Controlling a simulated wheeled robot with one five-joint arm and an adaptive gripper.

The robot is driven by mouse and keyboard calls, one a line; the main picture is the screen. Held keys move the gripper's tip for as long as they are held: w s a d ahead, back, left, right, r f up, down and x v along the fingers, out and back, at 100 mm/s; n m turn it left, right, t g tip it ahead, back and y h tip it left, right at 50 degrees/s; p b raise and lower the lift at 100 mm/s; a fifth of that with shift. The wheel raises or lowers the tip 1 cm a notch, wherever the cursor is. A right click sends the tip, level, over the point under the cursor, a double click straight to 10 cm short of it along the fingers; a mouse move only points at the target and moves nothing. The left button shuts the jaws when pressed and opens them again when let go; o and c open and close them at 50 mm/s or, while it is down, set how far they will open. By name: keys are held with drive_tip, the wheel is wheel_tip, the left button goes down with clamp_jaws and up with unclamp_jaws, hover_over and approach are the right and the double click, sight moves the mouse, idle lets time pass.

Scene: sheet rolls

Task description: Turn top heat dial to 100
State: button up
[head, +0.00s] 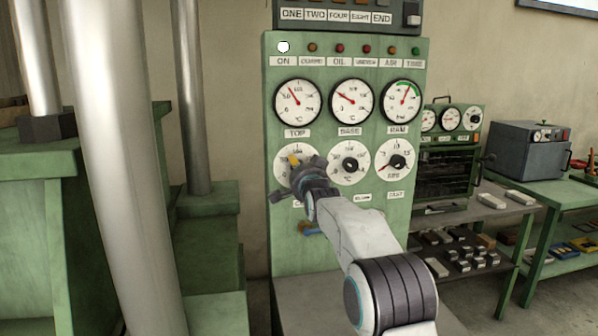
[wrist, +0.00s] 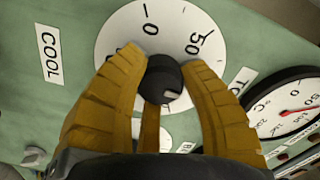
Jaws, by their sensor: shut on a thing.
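The top heat dial (head: 283,171) is a white round scale on the green panel, under the TOP gauge (head: 297,101). My gripper (head: 297,168) covers much of it in the head view. In the wrist view, the dial's black knob (wrist: 166,76) sits between the yellow fingers of my gripper (wrist: 164,72), which is shut on it. The white scale (wrist: 125,35) shows 0 and 50 near the top of that view. A pale mark (wrist: 172,97) shows on the knob's lower side. The fingers hide the lower part of the scale.
The BASE dial (head: 349,164) and the RAM-side dial (head: 397,160) are close to the right. A blue-handled part (head: 312,230) is below my gripper. Thick metal columns (head: 113,130) stand at the left. A bench (head: 470,235) with metal blocks stands at the right.

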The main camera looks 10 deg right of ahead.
drive_tip(key=shift+d+r, duration=0.1)
drive_tip(key=shift+r, duration=0.4)
drive_tip(key=o, duration=1.1)
drive_tip(key=shift+f, duration=0.2)
drive_tip(key=shift+o, duration=0.5)
drive_tip(key=shift+f, duration=0.1)
drive_tip(key=shift+f, duration=0.1)
drive_tip(key=s, duration=1.2)
